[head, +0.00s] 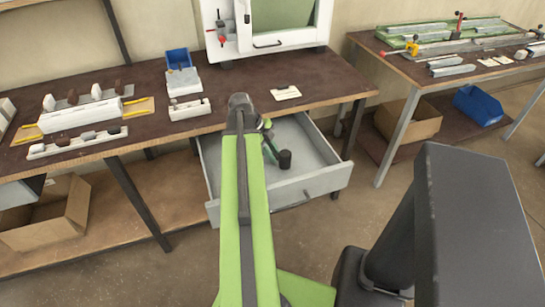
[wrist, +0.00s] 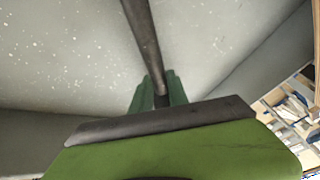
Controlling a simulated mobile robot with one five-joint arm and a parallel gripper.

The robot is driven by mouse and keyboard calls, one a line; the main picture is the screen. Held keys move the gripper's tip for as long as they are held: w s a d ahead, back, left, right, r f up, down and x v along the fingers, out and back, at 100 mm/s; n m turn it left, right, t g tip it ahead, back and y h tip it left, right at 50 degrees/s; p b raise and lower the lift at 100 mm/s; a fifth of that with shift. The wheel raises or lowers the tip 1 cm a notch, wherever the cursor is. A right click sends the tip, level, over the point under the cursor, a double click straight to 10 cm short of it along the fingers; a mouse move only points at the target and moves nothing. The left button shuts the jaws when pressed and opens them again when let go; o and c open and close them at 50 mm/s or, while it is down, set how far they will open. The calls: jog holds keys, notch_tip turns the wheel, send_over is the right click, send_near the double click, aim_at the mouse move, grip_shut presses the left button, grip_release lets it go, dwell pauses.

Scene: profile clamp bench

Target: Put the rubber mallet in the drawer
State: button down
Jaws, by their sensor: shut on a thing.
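The rubber mallet (head: 285,159) shows its dark head over the open drawer (head: 318,184) in the head view. Its dark handle (wrist: 143,42) runs up out of the wrist view, where the head is out of sight. My gripper (head: 267,140) is shut on the handle; its green fingers (wrist: 160,92) close around it in the wrist view. The gripper and mallet are inside the drawer's outline, above its pale grey floor (wrist: 230,35). I cannot tell whether the mallet touches the floor. My arm hides the drawer's left part in the head view.
A white-framed machine (head: 262,45) stands at the back. A cardboard box (head: 407,122) and a blue bin (head: 478,104) are under the right table.

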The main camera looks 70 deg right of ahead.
jog(key=shift+f, duration=0.25)
jog(key=c, duration=1.3)
grip_release()
jog(key=shift+r, duration=0.1)
jog(key=shift+r, duration=0.3)
jog(key=p+v, duration=1.1)
jog(key=shift+w+r, duration=0.2)
jog(key=shift+r, duration=0.15)
